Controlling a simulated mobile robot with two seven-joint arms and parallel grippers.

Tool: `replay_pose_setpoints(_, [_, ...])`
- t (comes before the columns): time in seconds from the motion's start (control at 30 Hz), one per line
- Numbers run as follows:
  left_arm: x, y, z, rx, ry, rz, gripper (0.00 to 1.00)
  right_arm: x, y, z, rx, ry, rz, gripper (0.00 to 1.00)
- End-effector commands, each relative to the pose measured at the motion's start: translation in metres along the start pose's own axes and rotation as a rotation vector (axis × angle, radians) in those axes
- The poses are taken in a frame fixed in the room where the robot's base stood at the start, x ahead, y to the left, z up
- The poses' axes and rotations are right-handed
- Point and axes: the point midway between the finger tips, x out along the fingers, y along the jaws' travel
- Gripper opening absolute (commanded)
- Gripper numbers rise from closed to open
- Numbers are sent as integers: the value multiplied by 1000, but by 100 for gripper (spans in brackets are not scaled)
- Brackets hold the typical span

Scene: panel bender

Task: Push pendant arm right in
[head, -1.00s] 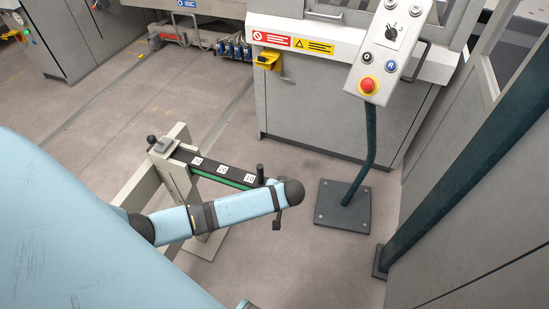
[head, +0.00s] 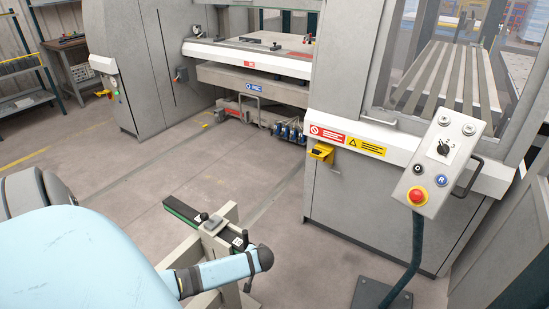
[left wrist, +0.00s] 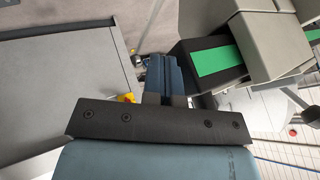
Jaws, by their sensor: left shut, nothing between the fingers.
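The pendant arm appears to be a black bar (head: 183,210) with a green strip, running through a beige bracket (head: 214,230) on a stand. Part of it sticks out beyond the bracket on the far side. A white number label (head: 237,242) shows near its close end, beside an upright black handle (head: 249,239). My left forearm reaches to this end; its dark end joint hides part of the bar. In the left wrist view, my left gripper (left wrist: 168,60) is shut and empty, beside the bar's green strip (left wrist: 217,56). I cannot tell whether it touches the bar. My right gripper is not in view.
A control panel (head: 438,160) with a red button stands on a post at the right, its base plate (head: 382,295) on the floor. The grey machine (head: 345,195) stands behind. Open floor (head: 130,175) lies left of the bracket.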

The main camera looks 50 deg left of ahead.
Motion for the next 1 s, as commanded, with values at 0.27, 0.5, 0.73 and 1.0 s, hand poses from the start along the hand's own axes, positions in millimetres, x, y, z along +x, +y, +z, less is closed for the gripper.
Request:
replay_pose_setpoints(0.27, [18,-35,1,-1,-2,0,0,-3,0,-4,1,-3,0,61])
replay_pose_setpoints(0.5, [22,-40,0,0,0,1,0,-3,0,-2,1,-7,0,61])
replay_pose_setpoints(0.73, [22,-40,0,0,0,1,0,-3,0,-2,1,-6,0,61])
replay_pose_setpoints(1.0, [4,-39,0,0,1,3,0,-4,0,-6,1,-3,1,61])
